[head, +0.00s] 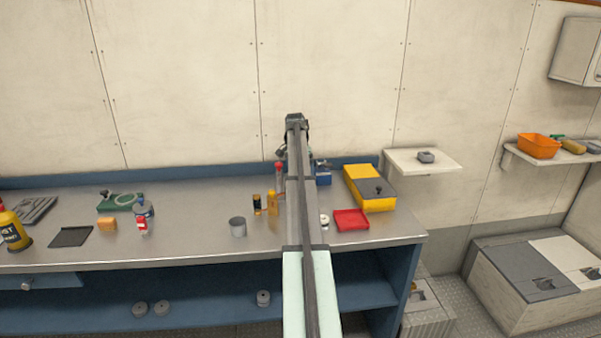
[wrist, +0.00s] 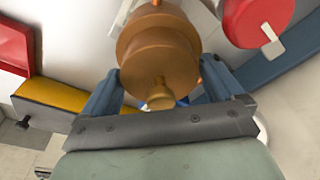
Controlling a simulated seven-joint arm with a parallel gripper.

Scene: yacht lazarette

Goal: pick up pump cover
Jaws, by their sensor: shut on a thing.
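A bronze-coloured, stepped round piece (wrist: 155,48) with a small knob, which I take to be the pump cover, fills the middle of the wrist view. My gripper (wrist: 160,88) has one blue-grey finger on each side of it and is shut on it. Part of the piece's lower side is hidden by the gripper body. In the head view my own arm reaches up the middle over the bench and hides the gripper's tips and the held piece.
The steel bench (head: 190,235) carries a red tray (head: 351,220), a yellow box (head: 370,190) with a grey lid, a grey cup (head: 238,227) and several small items. A white wall shelf (head: 440,160) is right of the bench.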

